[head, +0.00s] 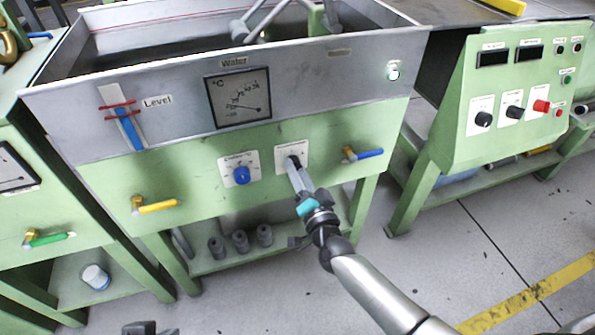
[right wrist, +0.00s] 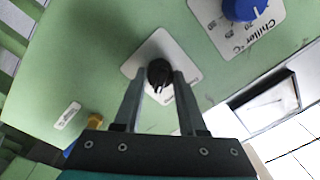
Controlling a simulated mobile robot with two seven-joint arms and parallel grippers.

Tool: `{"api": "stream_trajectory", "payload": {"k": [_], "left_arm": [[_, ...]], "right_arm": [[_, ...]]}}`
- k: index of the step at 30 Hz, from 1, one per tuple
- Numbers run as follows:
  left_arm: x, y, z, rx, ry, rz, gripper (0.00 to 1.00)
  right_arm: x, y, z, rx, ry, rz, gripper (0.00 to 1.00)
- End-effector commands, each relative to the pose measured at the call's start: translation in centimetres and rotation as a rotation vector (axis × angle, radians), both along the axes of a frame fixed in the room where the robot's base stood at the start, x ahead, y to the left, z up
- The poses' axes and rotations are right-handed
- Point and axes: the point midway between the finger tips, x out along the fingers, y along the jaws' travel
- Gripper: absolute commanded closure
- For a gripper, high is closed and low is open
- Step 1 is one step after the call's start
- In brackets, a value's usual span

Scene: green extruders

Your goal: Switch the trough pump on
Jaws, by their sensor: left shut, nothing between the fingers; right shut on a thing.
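The trough (head: 300,62) is a grey metal basin on a green stand. On its green front panel is a white plate (head: 303,150) with a black rotary knob (right wrist: 159,73); its lettering is too small to read. My right gripper (head: 294,168) is shut on this knob, one finger on each side in the right wrist view (right wrist: 160,80). The gripper hides most of the knob in the head view. My left gripper (head: 142,328) shows only as a dark piece at the bottom edge of the head view, away from the panel.
A blue chiller knob (head: 241,175) sits left of the gripped knob. A yellow-handled valve (head: 157,206) and a blue-handled valve (head: 366,154) stick out from the panel. A green control console (head: 510,95) stands at the right, with open floor in front.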

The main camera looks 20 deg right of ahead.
Motion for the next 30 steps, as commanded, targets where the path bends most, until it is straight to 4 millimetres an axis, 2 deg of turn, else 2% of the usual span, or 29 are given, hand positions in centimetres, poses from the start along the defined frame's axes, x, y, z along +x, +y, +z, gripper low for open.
{"api": "stream_trajectory", "payload": {"k": [16, 17, 24, 30], "left_arm": [[0.14, -0.10, -0.35, 0.000, -0.005, -0.007, 1.00], [0.13, -0.09, -0.36, 0.001, -0.004, -0.008, 1.00], [0.15, -0.11, -0.35, 0.001, -0.003, -0.008, 1.00], [0.17, -0.11, -0.33, 0.001, -0.003, -0.008, 1.00]], "right_arm": [[-0.06, 0.09, -0.09, 0.031, 0.003, 0.001, 1.00], [-0.06, 0.09, -0.09, 0.031, 0.003, 0.001, 0.58], [-0.04, 0.06, -0.06, 0.029, 0.002, 0.001, 0.31], [-0.02, 0.03, -0.03, 0.028, 0.001, 0.000, 0.29]]}}
